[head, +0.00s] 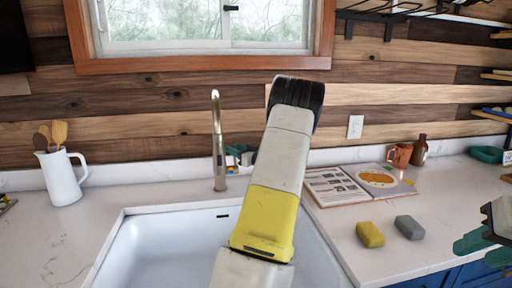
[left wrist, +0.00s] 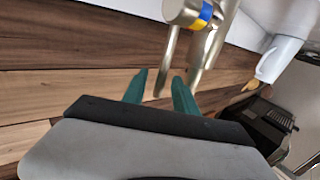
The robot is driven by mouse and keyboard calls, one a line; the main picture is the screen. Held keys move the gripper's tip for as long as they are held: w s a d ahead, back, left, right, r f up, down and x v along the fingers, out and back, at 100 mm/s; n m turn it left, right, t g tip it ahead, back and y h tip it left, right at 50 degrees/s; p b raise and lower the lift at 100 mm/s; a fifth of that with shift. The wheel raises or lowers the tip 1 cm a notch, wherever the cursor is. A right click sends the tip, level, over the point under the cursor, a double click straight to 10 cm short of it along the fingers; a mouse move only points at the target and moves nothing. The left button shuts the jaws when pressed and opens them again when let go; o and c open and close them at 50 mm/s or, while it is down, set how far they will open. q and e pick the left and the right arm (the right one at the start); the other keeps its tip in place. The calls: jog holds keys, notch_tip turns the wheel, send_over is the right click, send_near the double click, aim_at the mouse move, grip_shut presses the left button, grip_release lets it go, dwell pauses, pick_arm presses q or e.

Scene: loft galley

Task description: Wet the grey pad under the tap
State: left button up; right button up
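The grey pad (head: 409,227) lies on the counter right of the sink, apart from both grippers. The tap (head: 218,150) stands upright at the sink's back edge; no stream shows beneath it. My left gripper (head: 240,152) is at the tap's right side, partly hidden by my own arm. In the left wrist view its teal fingers (left wrist: 160,90) are apart, with a thin metal lever (left wrist: 166,62) seen between their tips; I cannot tell whether they touch it. The banded tap body (left wrist: 190,14) is above. My right gripper (head: 484,247) is open and empty at the right edge.
A yellow sponge (head: 370,234) lies just left of the pad. The white sink (head: 160,245) is empty where visible. An open book (head: 330,187), an orange mug (head: 400,155) and a brown bottle (head: 420,150) are behind. A white jug (head: 62,178) with utensils stands at left.

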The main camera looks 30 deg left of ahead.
pick_arm(q)
jog(key=x, duration=0.3)
jog(key=shift+w+a, duration=0.1)
jog(key=shift+a, duration=0.05)
jog(key=shift+c, duration=0.2)
grip_shut()
dwell(1.2)
